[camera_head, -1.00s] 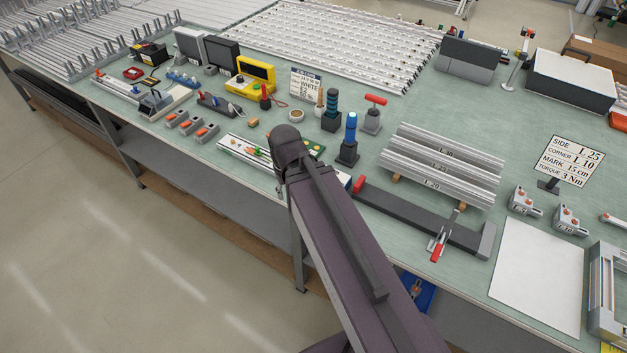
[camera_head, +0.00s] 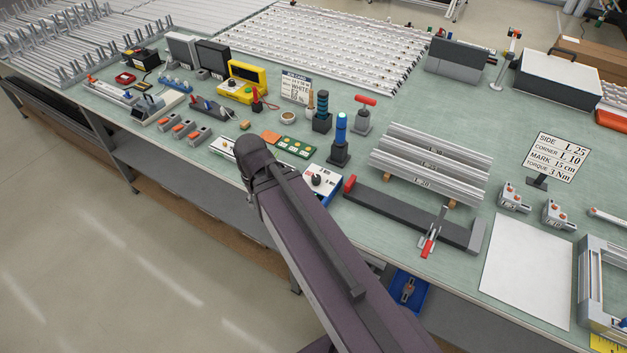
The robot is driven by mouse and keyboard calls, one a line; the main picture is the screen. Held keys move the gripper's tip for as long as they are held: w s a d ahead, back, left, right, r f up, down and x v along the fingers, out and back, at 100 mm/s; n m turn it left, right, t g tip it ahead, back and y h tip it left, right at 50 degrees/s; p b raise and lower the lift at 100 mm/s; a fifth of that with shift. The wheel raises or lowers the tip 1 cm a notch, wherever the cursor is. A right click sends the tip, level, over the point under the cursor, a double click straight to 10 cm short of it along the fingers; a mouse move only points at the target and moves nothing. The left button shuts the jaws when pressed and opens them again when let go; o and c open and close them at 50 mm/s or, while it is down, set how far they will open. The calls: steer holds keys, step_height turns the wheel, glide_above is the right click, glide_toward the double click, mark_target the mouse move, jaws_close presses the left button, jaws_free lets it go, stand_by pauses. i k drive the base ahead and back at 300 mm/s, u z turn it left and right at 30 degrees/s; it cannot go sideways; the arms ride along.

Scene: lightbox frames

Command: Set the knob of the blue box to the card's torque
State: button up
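The blue box (camera_head: 329,192) stands near the table's front edge, just right of my arm. It has a white top face and blue sides. A dark round knob (camera_head: 317,180) sits on its top; its setting is too small to read. The card (camera_head: 558,158) stands upright on a dark foot at the right and reads SIDE L 25, CORNER L 10, MARK 15 cm, TORQUE 3 Nm. My arm reaches up from the bottom edge to left of the box. My gripper is not visible; the arm's upper joint hides what lies beyond it.
A dark bar fixture (camera_head: 410,213) with a red-handled clamp lies right of the box. Silver profiles (camera_head: 432,163) lie behind it. A blue screwdriver-like tool (camera_head: 341,130) stands behind the box. A green board (camera_head: 296,146) lies behind my arm. A white sheet (camera_head: 528,270) lies at the right front.

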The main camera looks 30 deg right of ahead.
mark_target(315, 179)
steer(key=u, duration=0.1)
steer(key=k, duration=1.65)
steer(key=z, duration=0.8)
steer(key=i, duration=1)
steer(key=z, duration=0.05)
